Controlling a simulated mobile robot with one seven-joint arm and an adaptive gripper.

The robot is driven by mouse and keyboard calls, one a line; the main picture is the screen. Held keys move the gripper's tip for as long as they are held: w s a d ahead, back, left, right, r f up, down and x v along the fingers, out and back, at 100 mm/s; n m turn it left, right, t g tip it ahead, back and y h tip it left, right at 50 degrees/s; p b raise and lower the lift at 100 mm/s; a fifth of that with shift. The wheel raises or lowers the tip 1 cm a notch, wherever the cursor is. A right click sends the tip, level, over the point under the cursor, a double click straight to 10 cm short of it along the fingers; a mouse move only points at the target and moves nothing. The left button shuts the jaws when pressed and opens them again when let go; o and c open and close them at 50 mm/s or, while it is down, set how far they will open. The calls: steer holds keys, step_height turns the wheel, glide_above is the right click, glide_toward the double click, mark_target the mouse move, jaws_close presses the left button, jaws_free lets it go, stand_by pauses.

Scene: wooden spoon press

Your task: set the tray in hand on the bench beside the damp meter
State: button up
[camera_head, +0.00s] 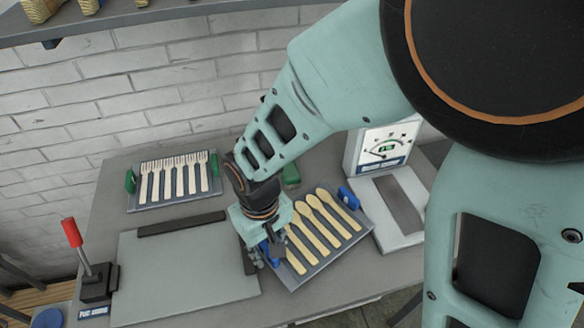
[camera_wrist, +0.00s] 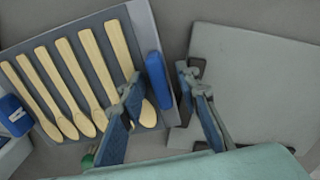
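The grey tray (camera_head: 335,252) with several wooden spoons lies on the bench (camera_head: 330,300), set at an angle just left of the white damp meter (camera_head: 386,148). It appears to rest on the bench top. Its far blue handle (camera_head: 348,198) is close to the meter's base. In the wrist view the tray (camera_wrist: 145,22) shows its near blue handle (camera_wrist: 158,80) between my fingers, with a gap on each side. My gripper (camera_wrist: 160,90) is open around that handle; it also shows in the head view (camera_head: 268,250), partly hiding the tray's left end.
A second tray (camera_head: 173,204) with wooden forks and green handles lies at the back left. A pale board (camera_head: 180,275) lies left of my gripper. A red-handled lever (camera_head: 73,235) stands at the left. A green object (camera_head: 291,175) sits behind the spoon tray.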

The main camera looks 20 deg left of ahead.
steer(key=shift+r, duration=0.1)
step_height(320, 180, up, 12)
steer(key=p, duration=0.1)
steer(key=shift+p, duration=0.3)
steer(key=shift+s+a+r, duration=0.1)
